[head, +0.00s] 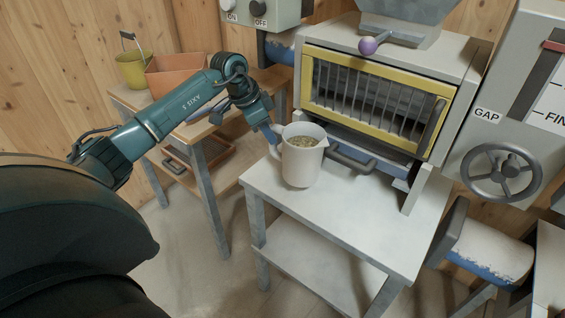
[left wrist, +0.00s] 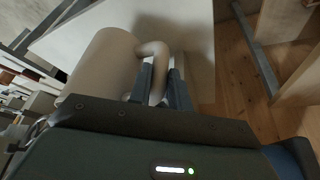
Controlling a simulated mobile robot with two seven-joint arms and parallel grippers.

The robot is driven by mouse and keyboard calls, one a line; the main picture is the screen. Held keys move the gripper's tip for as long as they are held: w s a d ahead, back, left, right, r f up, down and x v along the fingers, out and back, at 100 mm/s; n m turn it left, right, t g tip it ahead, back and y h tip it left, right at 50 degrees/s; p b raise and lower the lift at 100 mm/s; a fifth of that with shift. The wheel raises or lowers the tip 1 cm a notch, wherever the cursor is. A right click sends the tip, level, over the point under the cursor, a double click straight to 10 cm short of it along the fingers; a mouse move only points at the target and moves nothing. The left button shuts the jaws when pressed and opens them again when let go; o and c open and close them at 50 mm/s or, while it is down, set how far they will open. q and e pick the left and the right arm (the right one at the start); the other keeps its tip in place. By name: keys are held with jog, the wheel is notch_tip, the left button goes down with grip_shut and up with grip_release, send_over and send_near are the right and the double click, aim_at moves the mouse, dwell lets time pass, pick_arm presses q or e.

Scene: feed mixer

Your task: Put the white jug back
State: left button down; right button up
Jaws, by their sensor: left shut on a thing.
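The white jug (head: 302,163) stands upright at the left end of the grey table (head: 370,228), in front of the yellow-framed mixer. It holds a greenish-brown grainy feed. My left gripper (head: 275,138) is at the jug's left side, shut on its handle. In the left wrist view the jug body (left wrist: 103,65) is at upper left, and its handle (left wrist: 153,55) is between the two fingers (left wrist: 160,85). The jug's base looks to be on or just over the tabletop; I cannot tell which. My right gripper is not in view.
The mixer (head: 375,95) stands behind the table, with a grey bar handle (head: 352,163) jutting out close to the jug's right. A wooden side table (head: 200,130) at left bears an orange tub (head: 178,75) and a yellow bucket (head: 131,70). The table's front right is clear.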

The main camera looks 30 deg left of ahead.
pick_arm(q)
notch_tip(320, 180, down, 6)
jog(key=shift+f, duration=0.25)
jog(key=c, duration=1.3)
grip_release()
